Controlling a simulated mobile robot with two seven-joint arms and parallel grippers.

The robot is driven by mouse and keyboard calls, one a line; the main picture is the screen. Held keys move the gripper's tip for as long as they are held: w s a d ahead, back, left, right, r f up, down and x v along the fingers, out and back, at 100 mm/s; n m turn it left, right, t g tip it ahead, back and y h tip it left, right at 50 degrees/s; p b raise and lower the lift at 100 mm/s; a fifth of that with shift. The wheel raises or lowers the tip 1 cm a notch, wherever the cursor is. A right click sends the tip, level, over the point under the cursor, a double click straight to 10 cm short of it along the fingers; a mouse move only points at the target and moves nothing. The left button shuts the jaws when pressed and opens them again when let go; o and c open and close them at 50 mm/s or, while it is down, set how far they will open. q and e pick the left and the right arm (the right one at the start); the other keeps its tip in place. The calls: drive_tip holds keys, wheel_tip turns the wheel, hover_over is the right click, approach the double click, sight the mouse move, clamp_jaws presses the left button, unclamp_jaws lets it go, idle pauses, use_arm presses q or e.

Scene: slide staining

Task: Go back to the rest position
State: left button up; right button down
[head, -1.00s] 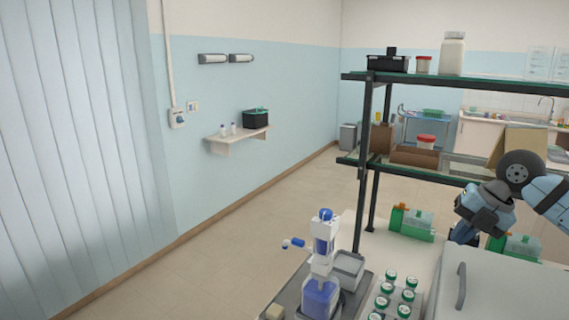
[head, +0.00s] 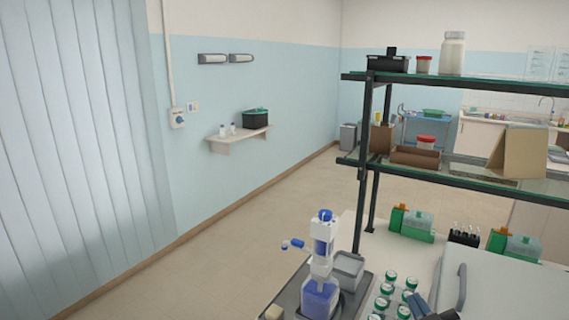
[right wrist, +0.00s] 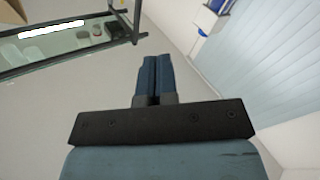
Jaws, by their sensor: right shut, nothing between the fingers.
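My right gripper (right wrist: 154,62) shows in the right wrist view with its two blue fingers together and nothing between them. In the head view only a small part of my right gripper (head: 418,303) shows at the bottom edge, in front of the white box and beside the green-capped jars. My left gripper is in neither view.
A dispenser bottle with blue liquid (head: 320,298) stands on a grey tray, with several green-capped jars (head: 381,303) to its right. A white box with a handle (head: 505,290) is at the lower right. Green-based devices (head: 411,224) stand behind it, under a dark-framed shelf (head: 450,173). The floor at left is clear.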

drive_tip(key=s+d+f+m+g+h, duration=0.35)
drive_tip(key=s+f+g, duration=0.45)
drive_tip(key=s+f, duration=0.35)
drive_tip(key=s+a+f+g+y, duration=0.1)
drive_tip(key=s+f+g, duration=0.3)
drive_tip(key=s, duration=0.3)
drive_tip(key=s+a+f+g+y, duration=0.1)
drive_tip(key=s+f+g, duration=0.2)
drive_tip(key=s, duration=0.4)
drive_tip(key=w+a+f+t+y, duration=0.1)
drive_tip(key=w+a+f+t, duration=0.1)
drive_tip(key=f, duration=0.2)
drive_tip(key=w+a+f+t+p, duration=0.1)
drive_tip(key=w+a+f+t, duration=0.1)
drive_tip(key=f, duration=0.2)
drive_tip(key=w+a+f+t+y, duration=0.1)
drive_tip(key=w+a+f+t, duration=0.1)
drive_tip(key=f+t, duration=0.1)
drive_tip(key=shift+w+f+n+y, duration=0.2)
drive_tip(key=shift+f+n+y, duration=0.15)
drive_tip(key=shift+f, duration=0.55)
drive_tip(key=shift+d, duration=0.1)
